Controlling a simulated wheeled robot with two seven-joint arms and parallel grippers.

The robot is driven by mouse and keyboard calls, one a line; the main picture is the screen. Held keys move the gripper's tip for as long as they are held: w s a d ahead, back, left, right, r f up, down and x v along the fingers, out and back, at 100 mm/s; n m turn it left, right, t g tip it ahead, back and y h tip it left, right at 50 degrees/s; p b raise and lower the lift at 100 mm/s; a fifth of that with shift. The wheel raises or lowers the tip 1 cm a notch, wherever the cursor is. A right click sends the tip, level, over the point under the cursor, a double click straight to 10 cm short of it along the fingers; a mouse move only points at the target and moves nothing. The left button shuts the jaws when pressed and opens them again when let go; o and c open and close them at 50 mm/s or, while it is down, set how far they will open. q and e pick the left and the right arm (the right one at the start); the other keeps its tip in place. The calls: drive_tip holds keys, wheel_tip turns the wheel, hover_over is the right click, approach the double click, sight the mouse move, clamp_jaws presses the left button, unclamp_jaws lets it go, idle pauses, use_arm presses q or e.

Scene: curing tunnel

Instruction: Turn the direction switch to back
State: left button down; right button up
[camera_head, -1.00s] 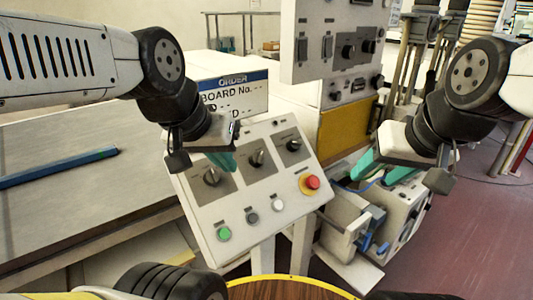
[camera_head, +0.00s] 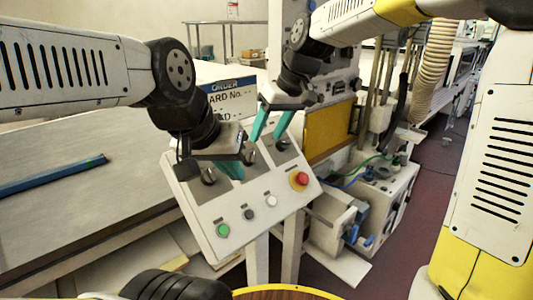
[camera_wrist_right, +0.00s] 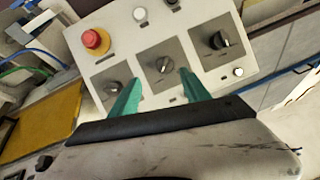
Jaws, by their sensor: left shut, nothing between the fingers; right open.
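A tilted control panel (camera_head: 235,217) carries three rotary switches: left (camera_head: 208,177), middle (camera_head: 249,157) and right (camera_head: 283,144). Their labels are too small to read, so I cannot tell which is the direction switch. My right gripper (camera_head: 270,127) is open above the panel. In the right wrist view, its teal fingers (camera_wrist_right: 160,92) point toward the middle switch (camera_wrist_right: 162,65), one on each side, with no contact visible. The right switch (camera_wrist_right: 113,88) and left switch (camera_wrist_right: 220,40) flank it. My left gripper (camera_head: 232,169) is shut and empty, in front of the panel between the left and middle switches.
The panel also has a green button (camera_head: 222,230), a dark button (camera_head: 248,214), a white button (camera_head: 271,201) and a red mushroom button (camera_head: 301,179). An order sign (camera_head: 232,99) stands behind. A machine box (camera_head: 385,200) is at right.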

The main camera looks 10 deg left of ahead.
sight(253, 153)
drive_tip(key=x, duration=0.4)
drive_tip(key=a+x, duration=0.1)
drive_tip(key=x, duration=0.4)
drive_tip(key=shift+r, duration=0.25)
clamp_jaws()
